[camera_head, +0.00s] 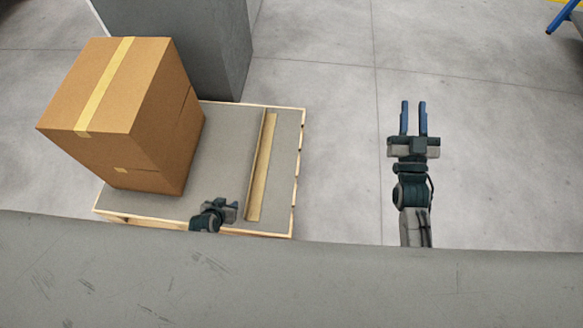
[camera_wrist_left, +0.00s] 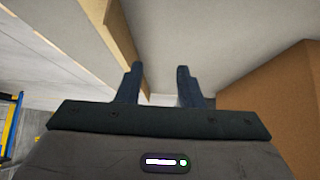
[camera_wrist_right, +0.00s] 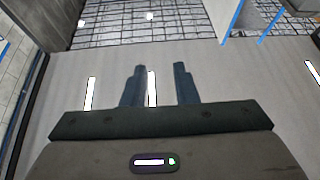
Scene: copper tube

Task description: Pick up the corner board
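The corner board (camera_head: 263,165) is a long, narrow tan strip. It lies lengthwise on the grey top of the pallet, right of the cardboard box. My left gripper (camera_head: 222,206) is at the pallet's near edge, left of the board's near end; its fingertips are hidden in the head view. In the left wrist view, its fingers (camera_wrist_left: 159,80) are apart with nothing held between them. The board (camera_wrist_left: 112,38) shows there beyond the left finger, which overlaps it in the picture. My right gripper (camera_head: 413,118) is open and empty over the floor, right of the pallet.
A large taped cardboard box (camera_head: 130,110) stands on the left of the pallet (camera_head: 285,180). A grey pillar (camera_head: 205,45) rises behind it. Bare floor (camera_head: 340,150) lies right of the pallet. A blue-legged object (camera_head: 563,16) is at the far right.

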